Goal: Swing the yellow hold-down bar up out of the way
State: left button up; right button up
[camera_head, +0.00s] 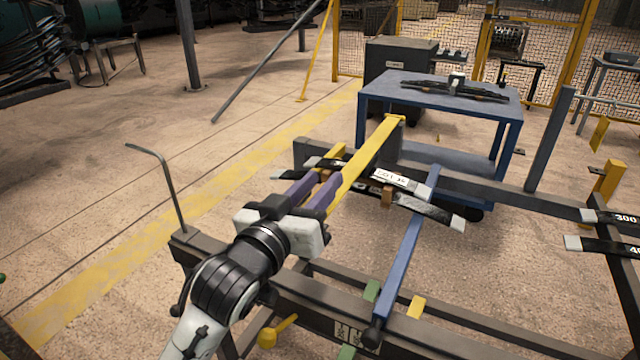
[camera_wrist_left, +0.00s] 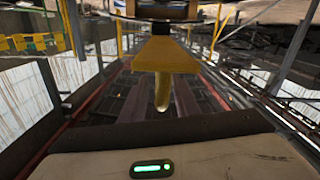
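The yellow hold-down bar (camera_head: 366,158) slants across dark leaf springs (camera_head: 414,200) in the head view. My left gripper (camera_head: 326,178) is beside it on the left, its two purple fingers apart and pointing toward the springs. In the left wrist view the yellow bar (camera_wrist_left: 165,55) is ahead, with a rounded yellow peg (camera_wrist_left: 163,92) hanging from it. The peg lines up with the gap between my fingers; I cannot tell whether they touch it. My right gripper is not in view.
A blue bar (camera_head: 408,250) crosses the rack to the right. A bent grey rod (camera_head: 168,180) rises at the rack's left corner. A blue table (camera_head: 390,92) with leaf springs stands behind. More springs (camera_head: 605,230) lie at far right.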

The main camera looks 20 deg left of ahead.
pick_arm(q)
jog(key=shift+w, duration=0.2)
grip_shut()
jog(key=shift+r, duration=0.1)
dwell(0.5)
jog(key=shift+d+r+p, duration=0.1)
jog(key=shift+r+p, duration=0.2)
jog(key=shift+p, duration=0.35)
